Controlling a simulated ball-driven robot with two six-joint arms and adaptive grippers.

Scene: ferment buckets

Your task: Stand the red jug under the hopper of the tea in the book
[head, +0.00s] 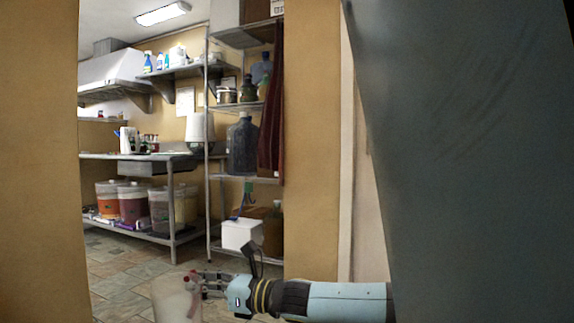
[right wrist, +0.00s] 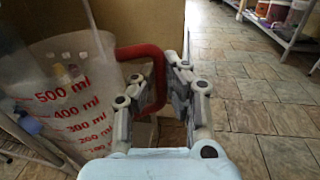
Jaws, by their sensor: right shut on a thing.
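The red jug is a translucent measuring jug (head: 172,300) with a red handle, cut off by the bottom edge of the head view. In the right wrist view the jug (right wrist: 65,95) fills the left side, with red millilitre marks, and its red handle (right wrist: 150,55) reaches right. My right gripper (head: 194,281) is shut on that handle; in the right wrist view its fingers (right wrist: 163,78) lie on both sides of the handle. The jug looks upright, held in front of a doorway. My left gripper is not in view. I see no hopper or book that I can make out.
Beyond the opening are several ferment buckets (head: 133,203) on a low shelf under a metal table (head: 140,156). A wire rack (head: 208,120) holds a large dark bottle (head: 243,145) and a white box (head: 241,233). A grey panel (head: 470,150) stands close at right. Tiled floor (head: 120,280) is clear.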

